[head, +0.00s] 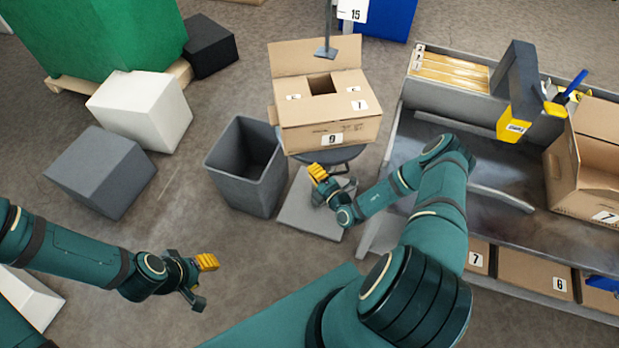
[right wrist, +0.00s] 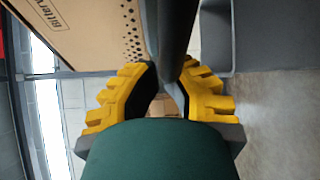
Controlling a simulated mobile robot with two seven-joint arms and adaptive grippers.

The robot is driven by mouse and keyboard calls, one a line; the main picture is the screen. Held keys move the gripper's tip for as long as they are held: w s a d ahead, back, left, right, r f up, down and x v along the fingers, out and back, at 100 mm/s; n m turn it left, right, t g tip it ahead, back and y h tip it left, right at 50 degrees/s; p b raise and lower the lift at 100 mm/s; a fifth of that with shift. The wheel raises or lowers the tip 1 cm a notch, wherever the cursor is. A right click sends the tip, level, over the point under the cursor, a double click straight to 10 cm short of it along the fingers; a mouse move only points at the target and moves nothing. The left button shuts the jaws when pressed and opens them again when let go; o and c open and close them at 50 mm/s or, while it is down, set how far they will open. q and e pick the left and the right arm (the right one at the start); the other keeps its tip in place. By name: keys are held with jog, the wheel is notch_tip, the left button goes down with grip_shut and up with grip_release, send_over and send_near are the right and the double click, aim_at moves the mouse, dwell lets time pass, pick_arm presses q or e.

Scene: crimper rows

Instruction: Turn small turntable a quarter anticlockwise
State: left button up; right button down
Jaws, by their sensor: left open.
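The small turntable (head: 345,154) is a dark round disc on a short stand. A cardboard box labelled 9 (head: 325,125) sits on it with one flap raised. My right gripper (head: 318,173) is at the disc's near-left rim, just below the box. In the right wrist view its yellow fingers (right wrist: 167,72) lie on both sides of the disc (right wrist: 178,35), seen edge-on, and appear closed on it. The green arm link hides part of the gripper there. My left gripper (head: 202,281) is open and empty over the floor at lower left, well away from the turntable.
A grey bin (head: 247,168) stands close to the left of the turntable. A grey workbench (head: 465,180) with boxes is on the right, close to my right arm. White (head: 140,108) and grey (head: 98,172) blocks lie on the left. Floor around my left gripper is mostly clear.

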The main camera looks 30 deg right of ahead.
jog(key=shift+s+d, duration=0.15)
jog(key=shift+d, duration=0.2)
